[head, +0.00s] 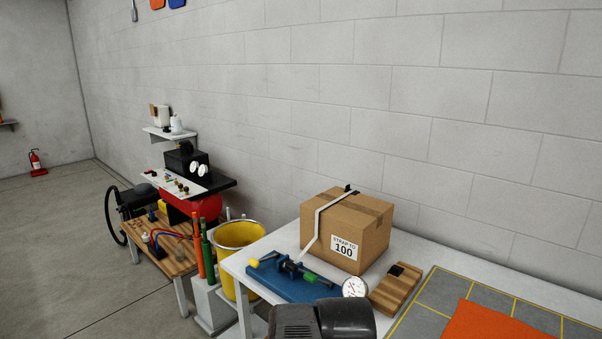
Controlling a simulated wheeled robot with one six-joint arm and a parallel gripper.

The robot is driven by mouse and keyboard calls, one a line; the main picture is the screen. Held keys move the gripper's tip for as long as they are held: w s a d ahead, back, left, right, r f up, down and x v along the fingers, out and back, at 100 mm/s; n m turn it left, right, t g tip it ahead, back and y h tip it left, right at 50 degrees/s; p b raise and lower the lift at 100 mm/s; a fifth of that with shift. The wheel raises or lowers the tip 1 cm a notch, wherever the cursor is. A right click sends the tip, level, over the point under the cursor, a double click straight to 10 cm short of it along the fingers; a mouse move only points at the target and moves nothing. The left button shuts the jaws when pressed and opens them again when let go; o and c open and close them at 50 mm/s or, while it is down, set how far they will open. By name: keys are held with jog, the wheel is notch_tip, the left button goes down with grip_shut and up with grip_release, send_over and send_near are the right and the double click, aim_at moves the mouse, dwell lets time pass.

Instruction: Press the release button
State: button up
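A blue strapping fixture (283,281) lies on the white table (237,266), in front of a cardboard box. It carries a small green part (309,277) at its right and a yellow part (254,263) at its left end. I cannot tell which part is the release button. A white dial gauge (354,287) stands right of the fixture; its reading is too small to make out. The box (372,224) has a "STRAP TO 100" label and a pale strap (312,236) over it. A dark part of my arm shows at the bottom edge; my gripper's fingers are not visible.
A wooden block (396,290) with a dark top piece lies right of the gauge. A grey mat with yellow lines (440,293) and an orange sheet (497,324) are farther right. A yellow bucket (239,236) and a wooden bench (172,262) stand left.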

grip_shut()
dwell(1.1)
